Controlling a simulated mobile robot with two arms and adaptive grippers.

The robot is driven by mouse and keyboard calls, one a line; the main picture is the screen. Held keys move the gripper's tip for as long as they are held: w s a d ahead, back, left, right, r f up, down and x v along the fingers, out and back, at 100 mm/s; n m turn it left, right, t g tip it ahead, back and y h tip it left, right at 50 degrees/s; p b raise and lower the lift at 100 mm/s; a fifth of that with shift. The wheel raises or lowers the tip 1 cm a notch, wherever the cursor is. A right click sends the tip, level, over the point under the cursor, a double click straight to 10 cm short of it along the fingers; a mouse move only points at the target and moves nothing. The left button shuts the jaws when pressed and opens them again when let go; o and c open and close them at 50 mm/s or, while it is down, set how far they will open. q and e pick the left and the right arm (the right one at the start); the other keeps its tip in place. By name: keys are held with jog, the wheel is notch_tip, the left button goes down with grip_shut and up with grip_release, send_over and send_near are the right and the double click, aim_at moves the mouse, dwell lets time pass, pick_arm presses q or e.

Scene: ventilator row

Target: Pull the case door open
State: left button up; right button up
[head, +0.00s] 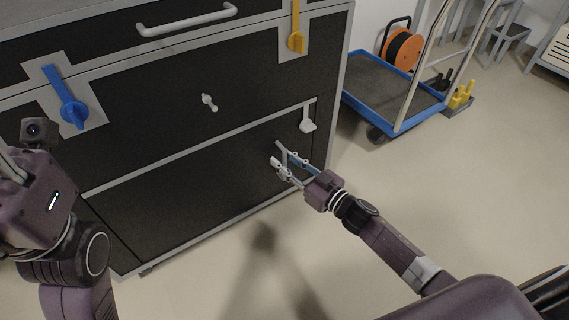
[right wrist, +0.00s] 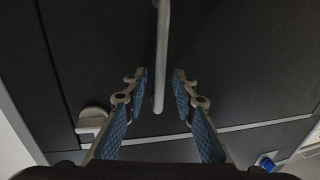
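The case is a large black cabinet with grey edges in the head view, with a lower door panel (head: 190,190). My right gripper (head: 281,162) is in front of this panel's right part, fingers apart. In the right wrist view a pale bar handle (right wrist: 161,55) runs down between the open fingertips (right wrist: 160,88), with a gap on each side. In the head view my fingers mostly cover that handle. The panel looks closed. My left gripper's body (head: 38,200) is at the left edge; its fingers are cut off or unclear.
The case also bears a blue lever (head: 70,103), a yellow lever (head: 297,40), a white top handle (head: 187,20), a small pale knob (head: 209,102) and a white latch (head: 307,124). A blue cart (head: 391,90) stands to the right.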

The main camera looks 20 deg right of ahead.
jog(key=shift+w, duration=0.1)
grip_shut()
dwell(0.5)
